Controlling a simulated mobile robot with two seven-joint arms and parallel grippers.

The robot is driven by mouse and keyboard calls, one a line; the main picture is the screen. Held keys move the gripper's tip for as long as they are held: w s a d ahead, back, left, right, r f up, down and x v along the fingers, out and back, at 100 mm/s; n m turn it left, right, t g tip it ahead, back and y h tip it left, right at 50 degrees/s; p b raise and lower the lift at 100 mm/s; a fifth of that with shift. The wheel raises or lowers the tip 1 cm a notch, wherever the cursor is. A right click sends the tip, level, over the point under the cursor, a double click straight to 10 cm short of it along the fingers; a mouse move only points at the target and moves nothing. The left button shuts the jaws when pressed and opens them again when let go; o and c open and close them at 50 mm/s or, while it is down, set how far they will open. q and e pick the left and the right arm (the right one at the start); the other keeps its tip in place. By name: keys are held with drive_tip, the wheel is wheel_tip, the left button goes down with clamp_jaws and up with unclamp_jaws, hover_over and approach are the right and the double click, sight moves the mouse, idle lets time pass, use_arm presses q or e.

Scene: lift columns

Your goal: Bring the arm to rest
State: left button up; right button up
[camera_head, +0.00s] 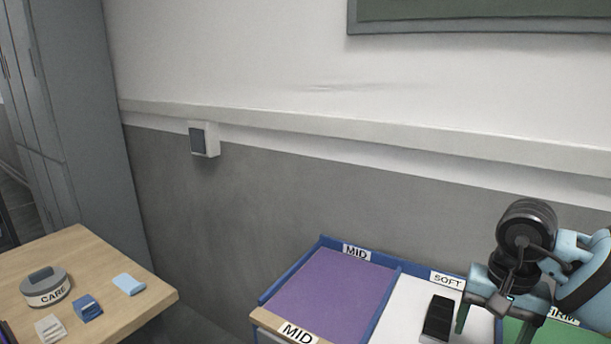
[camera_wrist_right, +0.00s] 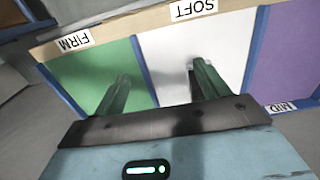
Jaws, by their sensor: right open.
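My right arm reaches in from the right in the head view. Its gripper (camera_head: 494,325) is open and empty, with green fingers pointing down over the white SOFT section (camera_head: 405,304) and the green FIRM section (camera_head: 570,334). In the right wrist view the two fingers (camera_wrist_right: 160,75) are spread apart, one over green and one over white, with nothing between them. My left gripper is not in view.
The purple MID section (camera_head: 335,292) is bare, with blue dividers beside it. A wall stands behind.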

drive_tip(key=s+a+f+m+t+y+p, duration=0.15)
drive_tip(key=s+a+m+y, duration=0.35)
drive_tip(key=a+m+y, duration=0.65)
drive_tip(key=s+a+f+m+t+y, duration=0.15)
drive_tip(key=s+a+m+y, duration=0.35)
drive_tip(key=a+m+y, duration=0.7)
drive_tip(key=s+d+f+m+t+h+p, duration=0.1)
drive_tip(key=d+f+m+t+h, duration=0.2)
drive_tip(key=f+m+t+h, duration=0.75)
drive_tip(key=s+d+f+m+t+h+p, duration=0.1)
drive_tip(key=d+f+m+t+h, duration=0.3)
drive_tip(key=m, duration=1.2)
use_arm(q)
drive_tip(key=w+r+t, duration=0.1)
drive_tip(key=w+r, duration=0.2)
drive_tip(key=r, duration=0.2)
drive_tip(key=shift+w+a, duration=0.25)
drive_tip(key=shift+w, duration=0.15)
use_arm(e)
drive_tip(key=s+d+f+m+g+h, duration=0.3)
drive_tip(key=s+f+m+g, duration=0.1)
drive_tip(key=s+f+m, duration=0.3)
drive_tip(key=s+d+f+m+g+h, duration=0.3)
drive_tip(key=s+f+m, duration=0.3)
drive_tip(key=s, duration=0.5)
drive_tip(key=shift+s+d+f+m+g+h, duration=0.3)
drive_tip(key=shift+f+m+g+h, duration=0.15)
drive_tip(key=shift+f+g, duration=0.45)
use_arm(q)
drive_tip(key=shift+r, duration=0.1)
